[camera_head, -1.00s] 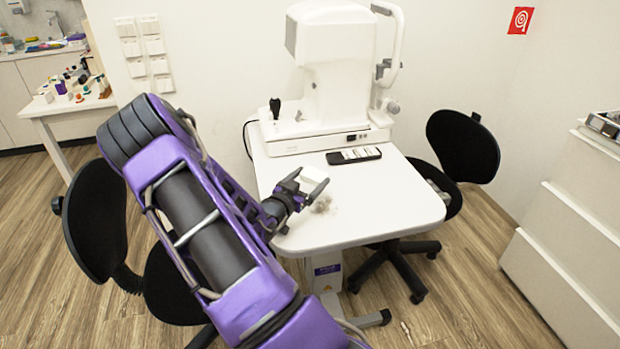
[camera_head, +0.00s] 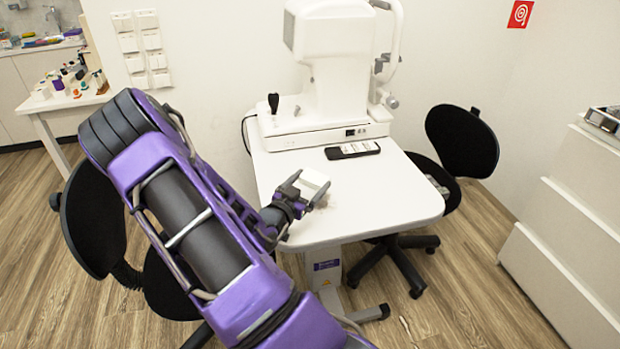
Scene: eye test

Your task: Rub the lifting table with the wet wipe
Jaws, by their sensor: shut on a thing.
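The white lifting table (camera_head: 385,200) stands in the middle, with a white eye-test machine (camera_head: 335,75) on its back part. My gripper (camera_head: 308,190) is over the table's left front part. It is shut on a small white block-like thing, the wet wipe (camera_head: 315,178). I cannot tell whether the wipe touches the tabletop. Only a faint trace of a grey smudge shows beside the fingertips, and the fingers may hide part of it.
A dark device with white labels (camera_head: 352,150) lies in front of the machine. Black chairs stand at the left (camera_head: 95,215) and right (camera_head: 462,142). White drawers (camera_head: 565,220) fill the right side. The tabletop's right front is clear.

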